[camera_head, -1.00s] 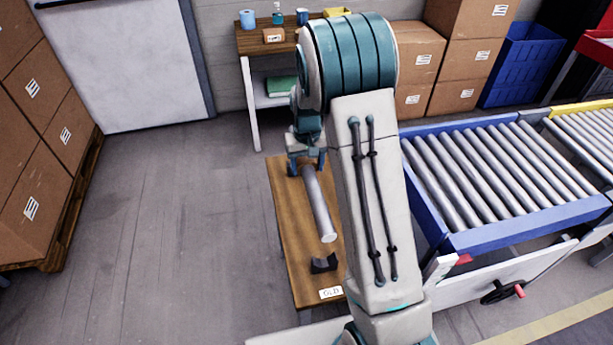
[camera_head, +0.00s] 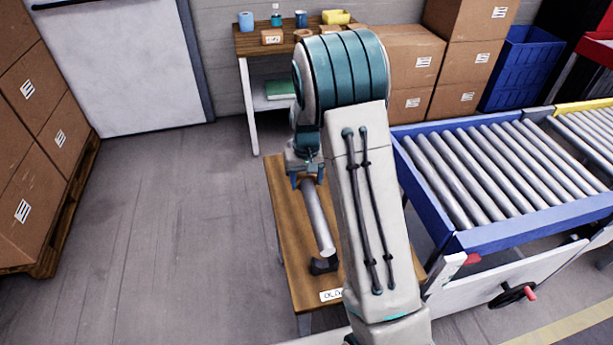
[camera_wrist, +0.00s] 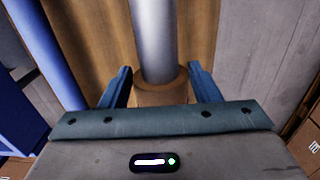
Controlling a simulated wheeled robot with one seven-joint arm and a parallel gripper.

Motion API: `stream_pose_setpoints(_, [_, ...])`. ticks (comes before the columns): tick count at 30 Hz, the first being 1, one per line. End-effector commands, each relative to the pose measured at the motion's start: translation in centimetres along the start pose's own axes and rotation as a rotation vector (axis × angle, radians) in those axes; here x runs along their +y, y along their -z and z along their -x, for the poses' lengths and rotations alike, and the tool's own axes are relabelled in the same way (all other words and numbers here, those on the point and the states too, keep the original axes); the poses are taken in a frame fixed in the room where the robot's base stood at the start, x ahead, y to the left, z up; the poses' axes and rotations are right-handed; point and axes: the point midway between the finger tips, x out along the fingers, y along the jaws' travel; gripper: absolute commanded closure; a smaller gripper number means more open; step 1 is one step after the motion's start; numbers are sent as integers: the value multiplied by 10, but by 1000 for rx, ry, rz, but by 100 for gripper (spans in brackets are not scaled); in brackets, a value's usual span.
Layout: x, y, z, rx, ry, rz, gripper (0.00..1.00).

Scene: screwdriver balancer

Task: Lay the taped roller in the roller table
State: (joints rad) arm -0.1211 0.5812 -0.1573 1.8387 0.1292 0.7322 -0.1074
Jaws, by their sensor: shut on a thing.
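A grey roller (camera_head: 318,218) hangs over a narrow wooden bench (camera_head: 290,235), one end towards the bench front. My gripper (camera_head: 307,182) is shut on its far end. In the wrist view the roller (camera_wrist: 153,35) has a brown tape band (camera_wrist: 160,92) between the two blue fingers (camera_wrist: 160,72). The roller's near end is at or just above a black cradle (camera_head: 323,266); I cannot tell whether they touch. The roller table (camera_head: 497,240), with a blue frame and several grey rollers, stands right of my arm.
A label reading "OLD" (camera_head: 331,295) is at the bench's front edge. A white rail with a crank (camera_head: 513,295) runs before the roller table. Stacked boxes (camera_head: 30,150) stand at left, a workbench (camera_head: 268,40) at the back. The floor left of the bench is clear.

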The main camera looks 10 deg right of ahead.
Motion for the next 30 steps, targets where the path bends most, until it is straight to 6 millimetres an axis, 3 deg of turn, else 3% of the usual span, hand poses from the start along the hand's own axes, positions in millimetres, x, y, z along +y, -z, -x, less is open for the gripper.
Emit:
stream_pose_setpoints(13, [0,0,-46,1,0,0,80])
stream_pose_setpoints(27, [0,0,-52,2,0,0,80])
stream_pose_setpoints(28, [0,0,-52,2,0,0,36])
stream_pose_setpoints(30, [0,0,-52,2,0,0,18])
